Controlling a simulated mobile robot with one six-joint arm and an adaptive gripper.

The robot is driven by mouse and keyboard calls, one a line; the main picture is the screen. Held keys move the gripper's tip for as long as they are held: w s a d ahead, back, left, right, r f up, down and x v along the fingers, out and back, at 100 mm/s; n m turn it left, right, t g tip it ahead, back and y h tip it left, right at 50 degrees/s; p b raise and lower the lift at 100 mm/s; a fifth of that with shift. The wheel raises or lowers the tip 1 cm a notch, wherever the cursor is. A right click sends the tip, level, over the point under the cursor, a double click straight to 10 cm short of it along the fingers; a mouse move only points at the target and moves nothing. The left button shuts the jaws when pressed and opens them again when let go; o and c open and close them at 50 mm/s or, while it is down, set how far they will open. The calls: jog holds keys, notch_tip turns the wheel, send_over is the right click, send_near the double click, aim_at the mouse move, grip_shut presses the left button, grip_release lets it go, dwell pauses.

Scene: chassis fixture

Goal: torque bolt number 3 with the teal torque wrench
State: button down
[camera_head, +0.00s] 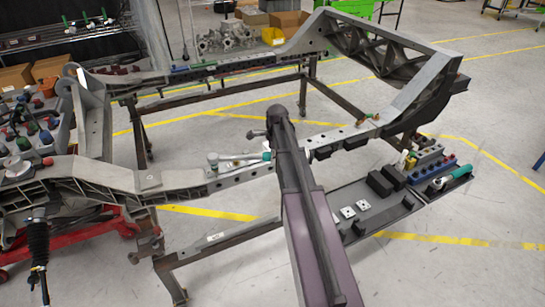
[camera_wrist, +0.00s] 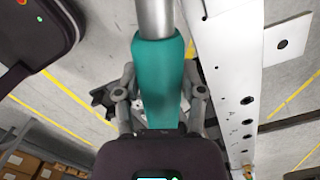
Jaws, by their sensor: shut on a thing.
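My gripper (camera_wrist: 160,104) is shut on the teal handle (camera_wrist: 158,75) of the torque wrench, with one finger on each side. A silver shaft (camera_wrist: 157,18) runs from the handle out of the top of the wrist view. In the head view the wrench (camera_head: 240,159) lies along the near chassis rail, its head (camera_head: 212,158) at the left, over or on the rail; contact is unclear. My arm hides most of the gripper there. The rail (camera_wrist: 228,70) with dark holes and small markings runs beside the handle in the wrist view. I cannot tell which bolt is number 3.
A tray (camera_head: 345,190) right of my arm holds black blocks and small plates. A green-handled tool (camera_head: 458,174) lies at its right end beside blue and grey holders (camera_head: 427,168). A red stand (camera_head: 95,235) is under the rail's left part. The floor between the rails is mostly clear.

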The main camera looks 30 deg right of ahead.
jog(key=shift+s+a+m, duration=0.35)
jog(key=shift+s, duration=0.35)
jog(key=shift+s+a+m, duration=0.35)
jog(key=shift+s, duration=0.3)
dwell(0.9)
jog(key=shift+s+a+m, duration=0.4)
jog(key=shift+s+a, duration=0.05)
jog(key=shift+s, duration=0.2)
jog(key=shift+s+a+m, duration=0.4)
jog(key=shift+s+a, duration=0.05)
jog(key=shift+s, duration=0.2)
dwell(1.3)
jog(key=shift+r+p, duration=1.15)
dwell(1.3)
